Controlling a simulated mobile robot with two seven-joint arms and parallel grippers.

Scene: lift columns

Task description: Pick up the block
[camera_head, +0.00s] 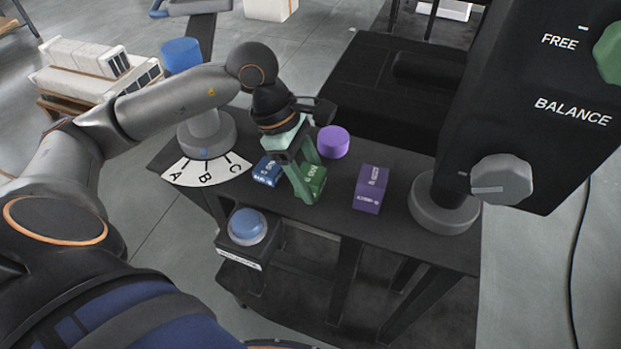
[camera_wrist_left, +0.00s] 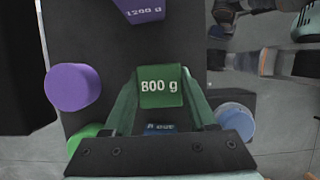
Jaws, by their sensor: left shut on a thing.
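A green block (camera_head: 315,180) marked 800 g in the left wrist view (camera_wrist_left: 161,88) is between the fingers of my left gripper (camera_head: 304,182). The gripper points down at the black table and is shut on the block; its fingers hide part of the block in the head view. I cannot tell whether the block touches the table. A blue block (camera_head: 267,170) stands just left of it, mostly hidden behind the gripper in the wrist view (camera_wrist_left: 160,128). A purple block (camera_head: 371,188), marked 1200 g in the wrist view (camera_wrist_left: 140,11), stands to the right. My right gripper is out of view.
A purple cylinder (camera_head: 333,141) is close behind the gripper. A dial post (camera_head: 206,138) with an A-B-C plate (camera_head: 206,171) stands left. A blue button (camera_head: 247,224) is in front, below the tabletop. A large dark panel (camera_head: 535,110) rises at right.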

